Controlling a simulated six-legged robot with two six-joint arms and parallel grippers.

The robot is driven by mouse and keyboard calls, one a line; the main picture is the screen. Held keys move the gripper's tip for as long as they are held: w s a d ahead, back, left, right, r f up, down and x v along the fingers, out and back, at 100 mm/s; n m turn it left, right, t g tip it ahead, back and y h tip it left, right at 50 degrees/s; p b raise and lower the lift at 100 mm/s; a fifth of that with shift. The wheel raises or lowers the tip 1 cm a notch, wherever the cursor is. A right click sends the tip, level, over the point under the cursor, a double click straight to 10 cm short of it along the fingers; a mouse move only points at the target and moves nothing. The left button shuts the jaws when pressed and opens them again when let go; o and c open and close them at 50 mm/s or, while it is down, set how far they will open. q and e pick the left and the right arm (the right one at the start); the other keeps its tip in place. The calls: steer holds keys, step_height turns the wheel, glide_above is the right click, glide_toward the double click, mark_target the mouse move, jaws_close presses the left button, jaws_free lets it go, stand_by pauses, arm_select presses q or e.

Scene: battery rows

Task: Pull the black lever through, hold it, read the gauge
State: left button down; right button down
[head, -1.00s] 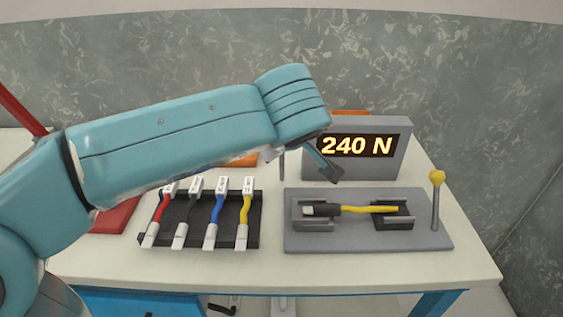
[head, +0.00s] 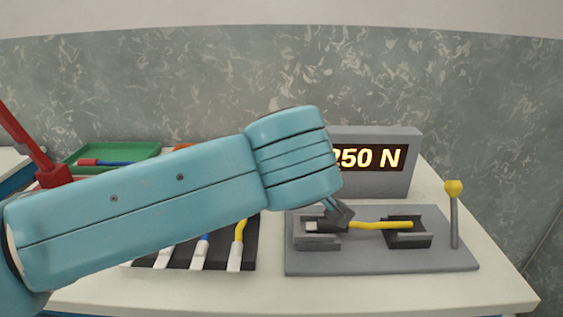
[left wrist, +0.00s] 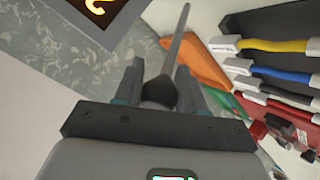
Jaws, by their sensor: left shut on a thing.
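In the left wrist view, my left gripper (left wrist: 158,88) is shut on the black knob (left wrist: 160,95) of a lever, whose grey rod (left wrist: 177,45) runs away from the fingers. In the head view the lever is hidden by my arm, and the gripper (head: 340,213) shows over the left end of the grey test plate (head: 380,262). The gauge (head: 375,180) has a lit display (head: 370,158) reading 250 N, its first digit partly covered by my arm. A yellow cable (head: 380,225) lies between two dark holders on the plate. My right gripper is not in view.
A yellow-knobbed lever (head: 454,200) stands at the plate's right end. A black rack (head: 250,255) with several coloured cables is partly under my arm. A green tray (head: 90,152) and a red post (head: 30,145) are at the left. The table's right front is clear.

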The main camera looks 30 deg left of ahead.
arm_select(q)
steer(key=c, duration=0.7)
jaws_free()
steer(key=shift+s+d+f, duration=0.1)
steer(key=shift+d+f, duration=0.1)
steer(key=shift+f, duration=0.05)
steer(key=shift+a, duration=0.1)
steer(key=shift+r, duration=0.1)
steer(key=shift+s+d+r, duration=0.2)
steer(key=shift+r, duration=0.05)
steer(key=p+v, duration=0.3)
steer(key=v, duration=0.8)
steer(key=shift+s, duration=0.15)
steer(key=shift+s+f, duration=0.1)
